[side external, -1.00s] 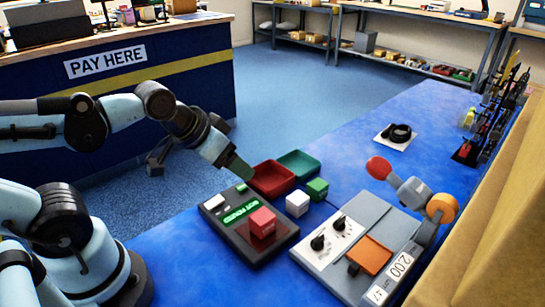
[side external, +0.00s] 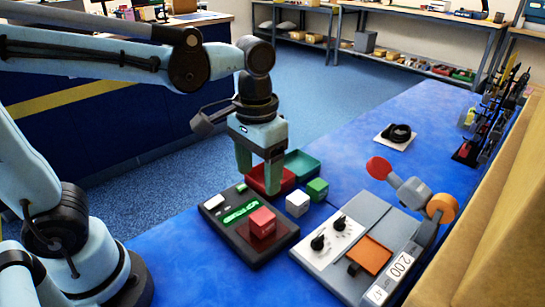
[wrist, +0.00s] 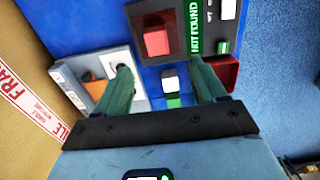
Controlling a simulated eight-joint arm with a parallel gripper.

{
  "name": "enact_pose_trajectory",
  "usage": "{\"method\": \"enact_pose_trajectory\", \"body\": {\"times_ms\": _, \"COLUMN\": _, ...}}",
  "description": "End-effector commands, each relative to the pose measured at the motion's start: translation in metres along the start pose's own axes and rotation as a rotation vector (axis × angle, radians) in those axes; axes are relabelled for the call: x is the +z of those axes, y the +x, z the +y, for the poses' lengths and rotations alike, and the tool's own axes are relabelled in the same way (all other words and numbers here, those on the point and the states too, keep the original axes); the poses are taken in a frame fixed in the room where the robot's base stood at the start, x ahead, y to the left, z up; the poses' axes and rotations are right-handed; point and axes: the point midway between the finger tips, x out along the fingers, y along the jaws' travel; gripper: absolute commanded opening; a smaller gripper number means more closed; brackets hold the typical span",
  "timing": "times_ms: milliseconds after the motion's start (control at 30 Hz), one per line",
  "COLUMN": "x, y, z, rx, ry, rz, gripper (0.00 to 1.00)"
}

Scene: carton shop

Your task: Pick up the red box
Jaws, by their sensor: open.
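The red box (side external: 262,221) sits on the red pad of a dark device with a green display. In the wrist view the red box (wrist: 157,40) is in plain sight, beyond the fingertips and slightly left of centre. My gripper (side external: 259,175) points down with its green fingers apart and nothing between them. In the side view it is above and behind the red box, near the red tray, and not touching the box. In the wrist view my gripper (wrist: 161,72) has its fingers on either side of a white box's image.
A white box (side external: 297,204) and a green box (side external: 317,188) stand right of the dark device (side external: 246,240). A red tray (side external: 287,181) and a teal tray (side external: 303,162) lie behind. A grey machine with knobs (side external: 375,235) stands to the right.

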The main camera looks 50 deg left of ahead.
Motion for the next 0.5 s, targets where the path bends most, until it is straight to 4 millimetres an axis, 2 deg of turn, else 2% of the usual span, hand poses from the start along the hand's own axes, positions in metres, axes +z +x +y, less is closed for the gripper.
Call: {"method": "enact_pose_trajectory", "body": {"times_ms": 500, "x": 0.0, "y": 0.059, "z": 0.001, "rx": 0.0, "ry": 0.0, "rz": -0.001, "gripper": 0.7}}
